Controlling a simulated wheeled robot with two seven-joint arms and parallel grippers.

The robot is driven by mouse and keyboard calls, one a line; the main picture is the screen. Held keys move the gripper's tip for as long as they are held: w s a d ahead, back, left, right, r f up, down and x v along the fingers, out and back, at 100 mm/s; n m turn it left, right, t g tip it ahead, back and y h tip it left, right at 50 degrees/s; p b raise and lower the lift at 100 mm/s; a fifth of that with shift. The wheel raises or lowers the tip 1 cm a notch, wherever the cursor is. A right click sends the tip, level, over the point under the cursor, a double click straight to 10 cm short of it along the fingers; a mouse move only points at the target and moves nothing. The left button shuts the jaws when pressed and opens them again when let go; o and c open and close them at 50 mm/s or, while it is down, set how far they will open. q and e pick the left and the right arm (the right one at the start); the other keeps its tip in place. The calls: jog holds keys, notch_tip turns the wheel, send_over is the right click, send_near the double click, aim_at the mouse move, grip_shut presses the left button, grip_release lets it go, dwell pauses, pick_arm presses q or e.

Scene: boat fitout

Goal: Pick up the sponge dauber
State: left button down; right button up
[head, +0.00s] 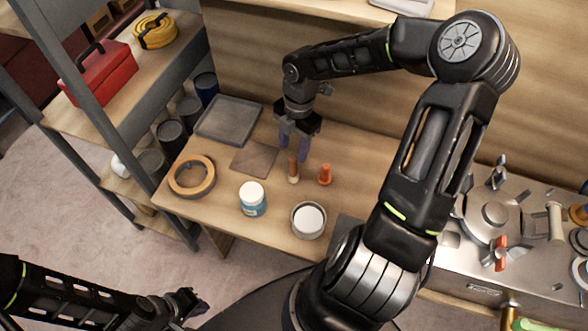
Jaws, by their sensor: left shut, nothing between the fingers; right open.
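The sponge dauber seems to be the small upright stick with a brown handle (293,166) and a pale lower end, standing on the wooden bench. My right gripper (294,150) points down from above, with its purple fingers open on either side of the dauber's top. I cannot tell whether the fingers touch it. My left gripper (190,304) is shut and empty, low at the bottom left, away from the bench.
An orange cone-shaped piece (325,175) stands close right of the dauber. A round tin (308,220), a blue-and-white jar (252,199), a tape roll (191,176), a brown square sheet (254,159) and a grey tray (229,121) are on the bench. A metal stove (470,262) is at right.

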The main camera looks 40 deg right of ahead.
aim_at(291, 175)
jog(key=shift+a+f, duration=0.1)
jog(key=shift+f, duration=1.25)
jog(key=shift+s+a+f, duration=0.1)
jog(key=shift+f, duration=0.75)
jog(key=shift+s+a+f, duration=0.15)
jog(key=shift+f, duration=0.7)
jog(key=shift+s+a+f, duration=0.1)
jog(key=shift+f, duration=0.75)
grip_shut()
